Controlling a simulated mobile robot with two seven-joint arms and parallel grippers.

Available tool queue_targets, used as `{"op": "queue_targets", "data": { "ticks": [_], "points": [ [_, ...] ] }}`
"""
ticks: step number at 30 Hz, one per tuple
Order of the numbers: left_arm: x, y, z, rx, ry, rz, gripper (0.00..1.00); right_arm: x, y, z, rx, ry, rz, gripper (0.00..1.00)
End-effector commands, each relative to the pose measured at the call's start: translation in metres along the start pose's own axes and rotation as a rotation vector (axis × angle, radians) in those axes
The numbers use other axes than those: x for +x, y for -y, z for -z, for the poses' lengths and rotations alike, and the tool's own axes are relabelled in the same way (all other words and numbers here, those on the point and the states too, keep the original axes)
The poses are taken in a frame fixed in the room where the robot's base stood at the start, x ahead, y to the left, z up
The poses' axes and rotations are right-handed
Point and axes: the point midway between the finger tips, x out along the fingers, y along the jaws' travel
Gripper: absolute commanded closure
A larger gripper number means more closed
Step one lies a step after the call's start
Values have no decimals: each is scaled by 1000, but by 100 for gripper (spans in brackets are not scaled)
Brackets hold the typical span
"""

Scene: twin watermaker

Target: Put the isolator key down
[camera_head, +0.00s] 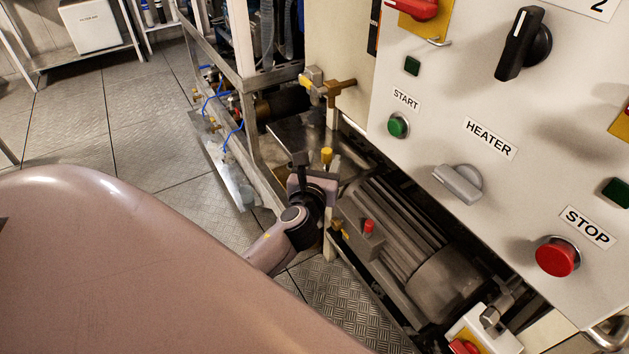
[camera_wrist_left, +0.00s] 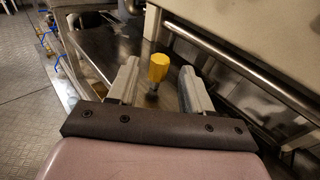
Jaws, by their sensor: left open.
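A piece with a yellow head and a short dark stem, which looks like the isolator key (camera_wrist_left: 158,68), stands upright between the fingers of my left gripper (camera_wrist_left: 160,84) in the left wrist view. The fingers are open, with a gap on each side of it. In the head view the yellow head (camera_head: 327,155) shows just above my left gripper (camera_head: 316,174), beside the metal frame. The dark metal surface (camera_wrist_left: 105,50) lies beyond the fingers. I cannot tell whether the stem's lower end touches a surface. My right gripper is not in view.
The control panel (camera_head: 440,110) with its knobs and buttons rises to the right. A ribbed motor (camera_head: 400,225) sits low beside my gripper. A metal rail (camera_wrist_left: 235,65) runs right of the fingers. Open floor (camera_head: 140,120) lies to the left.

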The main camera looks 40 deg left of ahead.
Motion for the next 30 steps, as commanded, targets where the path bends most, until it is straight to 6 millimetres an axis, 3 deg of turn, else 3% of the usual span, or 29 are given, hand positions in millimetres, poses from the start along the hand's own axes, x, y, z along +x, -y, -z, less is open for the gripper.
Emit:
{"op": "queue_targets", "data": {
  "ticks": [12,21,26,30],
  "points": [
    [-78,0,1,-1,-3,0,50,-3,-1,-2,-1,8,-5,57],
    [-100,0,4,-39,-14,5,50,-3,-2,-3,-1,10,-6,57],
    [-111,4,29,-332,-114,35,50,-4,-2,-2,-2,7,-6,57],
    [-130,10,65,-784,-275,33,50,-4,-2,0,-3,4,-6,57]
  ]
}}
